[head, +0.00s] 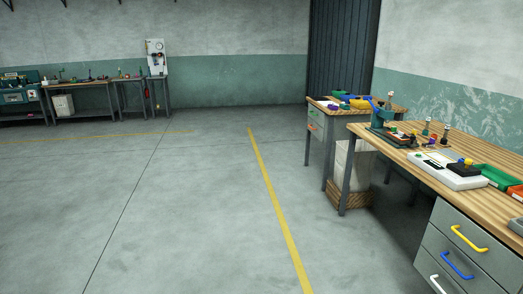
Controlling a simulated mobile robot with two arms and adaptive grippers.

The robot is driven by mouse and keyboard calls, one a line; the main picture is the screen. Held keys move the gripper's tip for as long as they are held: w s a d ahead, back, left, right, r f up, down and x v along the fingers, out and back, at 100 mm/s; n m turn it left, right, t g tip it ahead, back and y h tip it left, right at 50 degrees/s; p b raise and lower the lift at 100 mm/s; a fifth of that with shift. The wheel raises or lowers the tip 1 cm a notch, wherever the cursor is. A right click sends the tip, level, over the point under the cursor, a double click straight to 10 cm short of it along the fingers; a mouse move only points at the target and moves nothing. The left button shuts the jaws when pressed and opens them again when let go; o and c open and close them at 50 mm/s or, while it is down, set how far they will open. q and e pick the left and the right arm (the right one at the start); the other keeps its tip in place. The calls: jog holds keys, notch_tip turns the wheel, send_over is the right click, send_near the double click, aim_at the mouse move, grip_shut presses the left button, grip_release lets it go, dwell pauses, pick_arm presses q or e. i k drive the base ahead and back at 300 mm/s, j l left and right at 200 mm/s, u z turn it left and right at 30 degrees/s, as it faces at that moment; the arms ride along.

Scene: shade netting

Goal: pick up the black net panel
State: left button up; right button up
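I cannot make out a black net panel anywhere in the head view. Neither of my grippers shows in this view. The near wooden workbench (485,203) on the right carries a blue-green hand press (383,117), a white flat device (446,170) with a black and yellow part on it, and small knobbed tools. The farther wooden bench (395,105) behind it holds blue, yellow and purple items.
Grey drawers (462,250) with coloured handles stand under the near bench. A green bin (496,177) sits on it. A wooden crate (345,197) is on the floor between the benches. More benches (82,86) line the far left wall. The floor (190,215) is clear, with yellow lines.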

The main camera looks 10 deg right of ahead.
aim_at(400, 135)
jog(key=i+z, duration=0.2)
jog(key=i, duration=0.25)
jog(key=i+z, duration=0.25)
jog(key=i, duration=0.25)
jog(key=i+j+z, duration=0.2)
jog(key=i, duration=0.25)
jog(key=i+j+z, duration=0.2)
jog(key=i, duration=0.25)
jog(key=i+l, duration=0.05)
jog(key=l, duration=0.05)
